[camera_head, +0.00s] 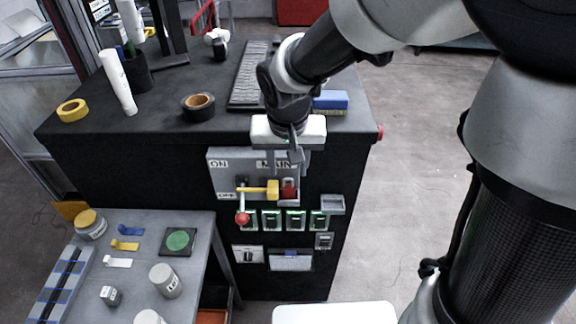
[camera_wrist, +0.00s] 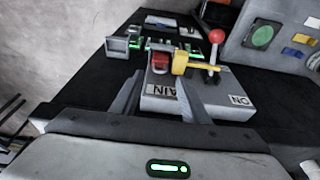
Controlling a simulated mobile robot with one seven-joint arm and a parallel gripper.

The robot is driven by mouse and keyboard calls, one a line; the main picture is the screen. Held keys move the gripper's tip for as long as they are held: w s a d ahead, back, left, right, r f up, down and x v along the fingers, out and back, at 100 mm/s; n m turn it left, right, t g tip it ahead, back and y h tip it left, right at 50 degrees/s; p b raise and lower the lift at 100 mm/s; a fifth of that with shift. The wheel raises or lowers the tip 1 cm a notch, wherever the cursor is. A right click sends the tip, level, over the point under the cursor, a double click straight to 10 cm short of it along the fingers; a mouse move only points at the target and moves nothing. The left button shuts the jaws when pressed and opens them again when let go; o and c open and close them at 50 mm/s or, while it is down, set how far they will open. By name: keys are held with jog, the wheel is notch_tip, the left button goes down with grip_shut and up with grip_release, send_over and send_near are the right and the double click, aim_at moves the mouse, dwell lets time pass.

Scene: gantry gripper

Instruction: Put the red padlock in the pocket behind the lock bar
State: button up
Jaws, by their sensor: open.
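The red padlock (camera_head: 289,191) is at the right end of the yellow lock bar (camera_head: 258,189), on the front of the grey MAIN switch box (camera_head: 226,165). In the wrist view the red padlock (camera_wrist: 160,59) shows beyond the fingertips, beside the yellow bar (camera_wrist: 196,66). I cannot tell whether it hangs on the bar or sits in a pocket behind it. My gripper (camera_head: 297,156) is in front of the box's upper right part, above the padlock. In the wrist view my gripper (camera_wrist: 160,80) is open, its fingers apart with nothing held between them.
A red-knobbed lever (camera_head: 243,217) stands left of the padlock. Green-lit switches (camera_head: 272,219) sit below, with a small grey holder (camera_head: 332,204) at right. Tape rolls (camera_head: 198,106) and a blue block (camera_head: 330,101) lie on the cabinet top. A side table (camera_head: 140,270) holds jars and tags.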

jog(key=v, duration=0.8)
jog(key=s+d+r+t, duration=0.1)
jog(key=s+d+r, duration=0.2)
jog(key=s+d, duration=0.3)
jog(key=s+d+r+t, duration=0.1)
jog(key=s+d+r, duration=0.1)
jog(key=s+d, duration=0.4)
jog(key=shift+s+d+r, duration=0.35)
jog(key=shift+s+r, duration=0.05)
jog(key=shift+s, duration=0.3)
